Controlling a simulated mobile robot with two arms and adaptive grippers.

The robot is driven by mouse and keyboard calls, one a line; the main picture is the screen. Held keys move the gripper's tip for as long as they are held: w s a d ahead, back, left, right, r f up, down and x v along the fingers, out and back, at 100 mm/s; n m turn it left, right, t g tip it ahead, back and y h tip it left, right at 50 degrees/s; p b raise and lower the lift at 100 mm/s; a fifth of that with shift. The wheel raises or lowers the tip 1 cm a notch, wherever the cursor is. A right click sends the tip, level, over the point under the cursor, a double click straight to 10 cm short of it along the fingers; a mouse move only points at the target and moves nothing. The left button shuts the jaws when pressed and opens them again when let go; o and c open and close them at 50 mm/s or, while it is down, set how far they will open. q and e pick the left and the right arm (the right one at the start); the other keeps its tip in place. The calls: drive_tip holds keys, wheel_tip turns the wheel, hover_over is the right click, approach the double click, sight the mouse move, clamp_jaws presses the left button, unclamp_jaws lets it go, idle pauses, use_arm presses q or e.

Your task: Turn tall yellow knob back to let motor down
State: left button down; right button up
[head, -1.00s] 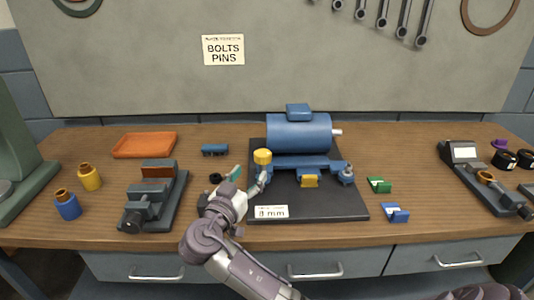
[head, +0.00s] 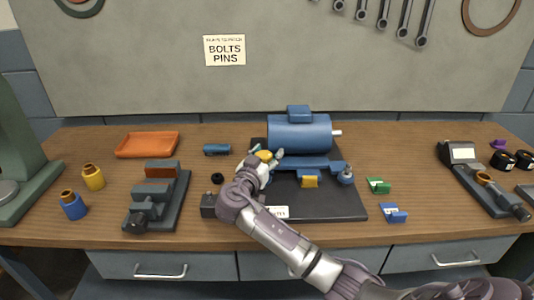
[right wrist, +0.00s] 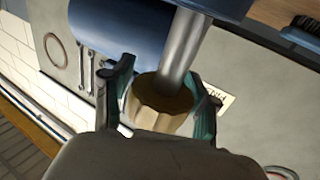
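The tall yellow knob (head: 264,155) stands at the left end of the blue motor mount, partly hidden by my right gripper. In the right wrist view the knob (right wrist: 160,106) sits between the two teal fingers, with a grey shaft above it. My right gripper (head: 265,153) is around the knob, its fingers spread a little wider than the knob; I cannot tell whether either touches. The blue motor (head: 300,133) rests on the mount above a dark base plate (head: 340,208). A lower yellow block (head: 310,182) is at the mount's front. My left gripper is out of view.
A dark vise (head: 157,197) and an orange tray (head: 148,144) are to the left. Green (head: 378,186) and blue (head: 393,213) blocks lie right of the plate. A measuring tool (head: 485,180) lies far right. My right arm covers the plate's front left.

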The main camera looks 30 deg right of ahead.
drive_tip(key=c, duration=0.8)
drive_tip(key=shift+f, duration=0.15)
drive_tip(key=shift+c, duration=0.9)
drive_tip(key=shift+f+n+t+y, duration=0.15)
drive_tip(key=shift+n+t+y, duration=0.15)
drive_tip(key=shift+y, duration=0.1)
